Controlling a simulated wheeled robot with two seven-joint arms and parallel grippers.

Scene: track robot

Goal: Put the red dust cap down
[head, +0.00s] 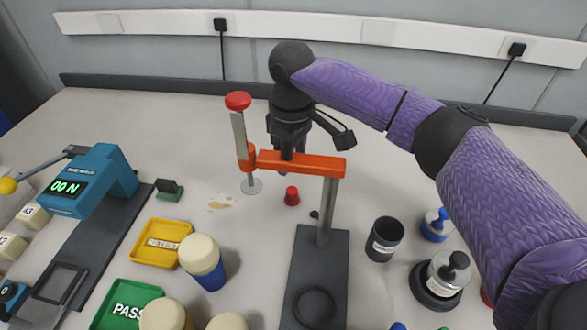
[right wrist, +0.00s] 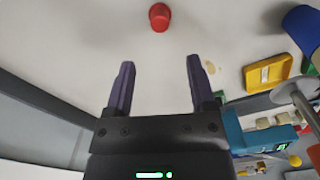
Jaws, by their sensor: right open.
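The red dust cap (head: 292,196) stands on the pale table, behind the dark base of the orange-armed stand. It also shows at the top of the right wrist view (right wrist: 159,17), beyond my fingertips and apart from them. My right gripper (head: 283,172) is behind the stand's orange arm, which partly hides it in the head view. In the right wrist view its two purple fingers (right wrist: 157,70) are wide apart with nothing between them. My left gripper is not in view.
The stand's orange arm (head: 300,164) and red-knobbed clamp screw (head: 238,101) rise close to my right gripper. A yellow tray (head: 152,254), blue force gauge (head: 98,182) and black cup (head: 384,240) stand around. A brown stain (head: 220,203) lies left of the cap. The table's back is clear.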

